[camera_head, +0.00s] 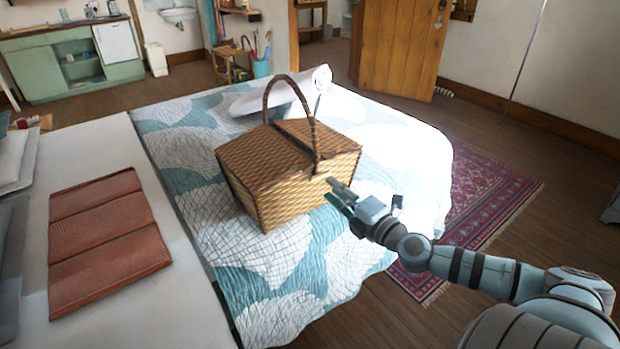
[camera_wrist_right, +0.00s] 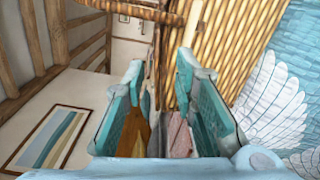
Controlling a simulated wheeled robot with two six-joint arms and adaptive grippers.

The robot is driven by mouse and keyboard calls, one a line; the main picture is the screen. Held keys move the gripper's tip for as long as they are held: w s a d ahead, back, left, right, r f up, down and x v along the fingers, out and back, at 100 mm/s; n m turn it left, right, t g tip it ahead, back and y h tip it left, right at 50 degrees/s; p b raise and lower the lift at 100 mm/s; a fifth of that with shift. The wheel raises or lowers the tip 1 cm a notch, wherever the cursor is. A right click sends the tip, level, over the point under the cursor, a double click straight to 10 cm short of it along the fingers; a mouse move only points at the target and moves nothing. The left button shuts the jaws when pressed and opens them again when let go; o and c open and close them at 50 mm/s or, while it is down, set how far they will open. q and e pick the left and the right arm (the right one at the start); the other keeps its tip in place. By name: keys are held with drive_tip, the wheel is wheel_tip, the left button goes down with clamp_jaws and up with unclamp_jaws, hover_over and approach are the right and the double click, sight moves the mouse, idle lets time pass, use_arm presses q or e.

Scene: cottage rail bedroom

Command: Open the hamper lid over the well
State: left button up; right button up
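The wicker hamper (camera_head: 285,190) stands upright on the bed, with a tall arched handle (camera_head: 312,112) across its middle. It has two lid halves, a left lid (camera_head: 262,158) and a right lid (camera_head: 330,136). The left lid lies flat; I cannot tell if the right one is slightly raised. My right gripper (camera_head: 341,191) is beside the hamper's right side, near the upper edge. In the right wrist view, its two teal fingers (camera_wrist_right: 162,85) are apart, with woven wicker (camera_wrist_right: 232,45) just beyond and beside them. Whether they touch it is unclear. My left gripper is out of view.
The bed has a blue and white patterned quilt (camera_head: 185,150), with a rolled white item (camera_head: 285,92) behind the hamper. A brown folded leather piece (camera_head: 105,240) lies on the pale surface at left. A red rug (camera_head: 485,200) covers the floor at right.

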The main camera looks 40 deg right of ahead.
sight(308, 169)
drive_tip(key=w+p, duration=0.2)
drive_tip(key=w, duration=0.1)
drive_tip(key=w+p, duration=0.2)
drive_tip(key=w, duration=0.1)
drive_tip(key=w+p, duration=0.3)
drive_tip(key=w, duration=0.1)
drive_tip(key=shift+r, duration=0.25)
drive_tip(key=shift+w+f, duration=0.15)
drive_tip(key=shift+w, duration=0.05)
clamp_jaws()
